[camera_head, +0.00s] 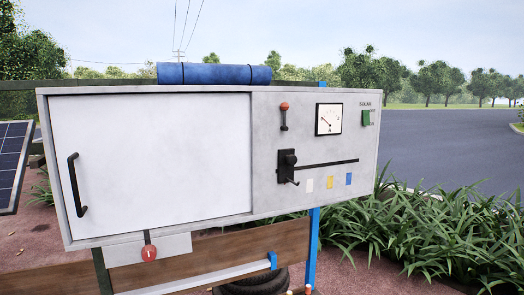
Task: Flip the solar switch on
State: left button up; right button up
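The solar switch (367,118) is a small green rocker under the word SOLAR, near the right edge of the pale cabinet (260,205). The marks beside it are too small to read, and I cannot tell which way it is set. No gripper shows in the head view, and neither arm is visible.
The cabinet front also carries a red-knobbed lever (284,116), a gauge (328,119), a black slider handle (287,166) and a door with a black handle (77,185). A red tag (149,253) hangs below. A solar panel (12,160) stands left; plants (430,230) grow right.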

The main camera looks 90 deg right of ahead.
aim_at(366, 114)
jog(key=z, duration=3.35)
